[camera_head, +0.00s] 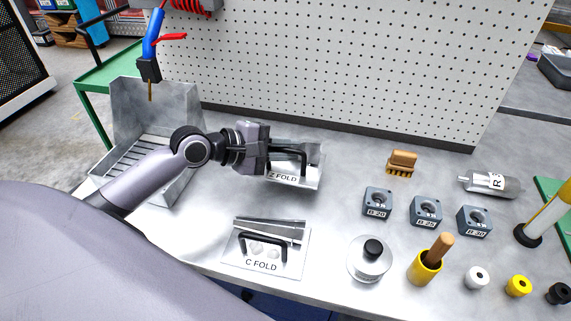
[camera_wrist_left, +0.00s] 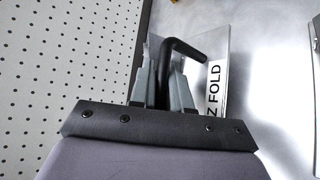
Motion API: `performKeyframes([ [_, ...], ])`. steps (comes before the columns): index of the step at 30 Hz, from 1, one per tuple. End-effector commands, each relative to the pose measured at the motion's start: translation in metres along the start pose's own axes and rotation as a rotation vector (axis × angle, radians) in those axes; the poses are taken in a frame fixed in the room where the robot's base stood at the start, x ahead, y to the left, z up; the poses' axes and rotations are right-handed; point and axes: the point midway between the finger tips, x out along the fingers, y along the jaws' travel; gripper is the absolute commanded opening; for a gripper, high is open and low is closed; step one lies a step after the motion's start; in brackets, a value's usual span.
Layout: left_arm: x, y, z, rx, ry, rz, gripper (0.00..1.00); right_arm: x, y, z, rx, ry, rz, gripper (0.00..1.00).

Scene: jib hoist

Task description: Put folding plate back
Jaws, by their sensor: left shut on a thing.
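The folding plate marked Z FOLD (camera_head: 308,182) is a metal plate with a black handle, at the back middle of the table near the pegboard. My left gripper (camera_head: 284,156) is shut on its black handle; the handle also shows between the fingers in the left wrist view (camera_wrist_left: 184,48). I cannot tell whether this plate touches the table. The folding plate marked C FOLD (camera_head: 292,264) lies nearer the front edge, with its own black handle and no gripper on it. My right gripper is not in view.
A metal tray with slats (camera_head: 130,150) and a hanging blue air gun (camera_head: 151,45) are at the left. Blocks B-20 (camera_head: 377,204), B-25 and B-30, a brush (camera_head: 402,162), a round weight (camera_head: 369,262) and a yellow cup (camera_head: 424,270) stand right. The pegboard (camera_head: 350,65) bounds the back.

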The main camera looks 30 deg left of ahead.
Motion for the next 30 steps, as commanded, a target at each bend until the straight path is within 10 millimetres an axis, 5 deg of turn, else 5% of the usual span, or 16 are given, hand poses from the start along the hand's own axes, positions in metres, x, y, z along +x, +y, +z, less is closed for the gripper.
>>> performKeyframes([
  [9, 0.014, -0.032, -0.014, -0.001, 0.000, 0.004, 0.00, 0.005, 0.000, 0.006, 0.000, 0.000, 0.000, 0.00],
  [20, 0.016, -0.035, -0.016, 0.001, -0.001, 0.006, 0.00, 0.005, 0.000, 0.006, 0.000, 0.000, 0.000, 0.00],
  [21, 0.017, -0.038, -0.017, -0.002, 0.000, -0.001, 0.20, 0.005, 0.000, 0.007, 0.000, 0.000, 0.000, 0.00],
  [23, 0.017, -0.037, -0.016, -0.001, 0.000, 0.000, 0.40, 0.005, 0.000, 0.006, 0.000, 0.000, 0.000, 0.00],
  [30, 0.016, -0.037, -0.016, -0.001, 0.000, -0.001, 0.42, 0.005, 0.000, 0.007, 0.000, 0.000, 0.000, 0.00],
])
